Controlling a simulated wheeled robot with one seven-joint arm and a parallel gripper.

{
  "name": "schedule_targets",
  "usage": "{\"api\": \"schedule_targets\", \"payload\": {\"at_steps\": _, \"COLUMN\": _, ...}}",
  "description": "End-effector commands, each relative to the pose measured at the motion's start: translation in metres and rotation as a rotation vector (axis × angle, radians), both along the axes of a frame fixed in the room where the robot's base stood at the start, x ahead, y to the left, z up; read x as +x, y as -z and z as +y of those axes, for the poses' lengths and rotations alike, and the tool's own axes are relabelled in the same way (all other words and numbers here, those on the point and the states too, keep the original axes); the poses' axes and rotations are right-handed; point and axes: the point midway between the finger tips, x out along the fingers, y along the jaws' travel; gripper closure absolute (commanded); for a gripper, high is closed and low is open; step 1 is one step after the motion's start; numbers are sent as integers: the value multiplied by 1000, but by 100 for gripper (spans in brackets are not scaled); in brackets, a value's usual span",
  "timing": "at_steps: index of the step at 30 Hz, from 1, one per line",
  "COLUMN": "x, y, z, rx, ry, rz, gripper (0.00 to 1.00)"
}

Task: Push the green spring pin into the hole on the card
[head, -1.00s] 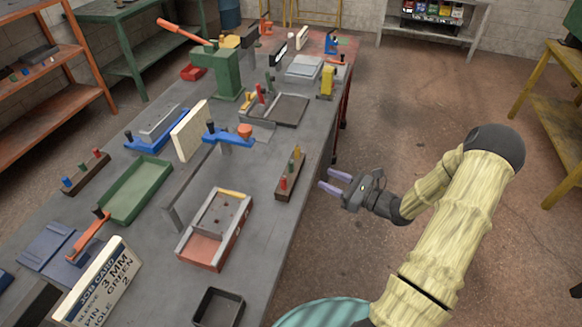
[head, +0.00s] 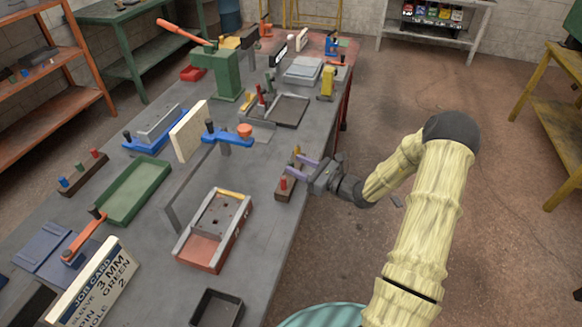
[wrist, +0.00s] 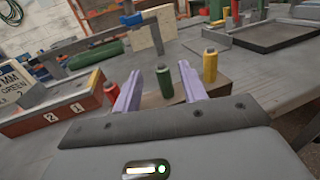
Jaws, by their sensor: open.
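The green spring pin (wrist: 163,84) stands upright in the brown pin rack (head: 283,194), between a red pin (wrist: 111,93) and a yellow pin (wrist: 210,66). My gripper (head: 293,164) is open at the rack. In the wrist view its two lilac fingers show on either side of the green pin, apart from it. In the head view the fingers hide much of the green pin. The job card (head: 91,287) reads 3 MM, GREEN and part of HOLE; a 2 shows at its bottom. The red-sided hole block (head: 207,249) has dark holes on top; its side (wrist: 60,118) shows 2 and 1.
A black open box (head: 217,308) and a green tray (head: 134,192) lie on the grey bench. A blue clamp with an orange knob (head: 244,131) stands behind the hole block. A dark tray (head: 288,110) lies beyond the rack.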

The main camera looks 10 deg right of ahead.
Motion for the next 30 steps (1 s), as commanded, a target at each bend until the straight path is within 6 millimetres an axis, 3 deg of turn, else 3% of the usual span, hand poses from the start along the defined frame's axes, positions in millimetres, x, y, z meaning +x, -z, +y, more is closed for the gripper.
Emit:
{"api": "schedule_targets", "payload": {"at_steps": 13, "x": 37, "y": -5, "z": 34, "rx": -1, "ry": -1, "rz": -1, "gripper": 58}}
{"api": "schedule_targets", "payload": {"at_steps": 30, "x": 38, "y": -6, "z": 34, "rx": 0, "ry": 0, "rz": 0, "gripper": 60}}
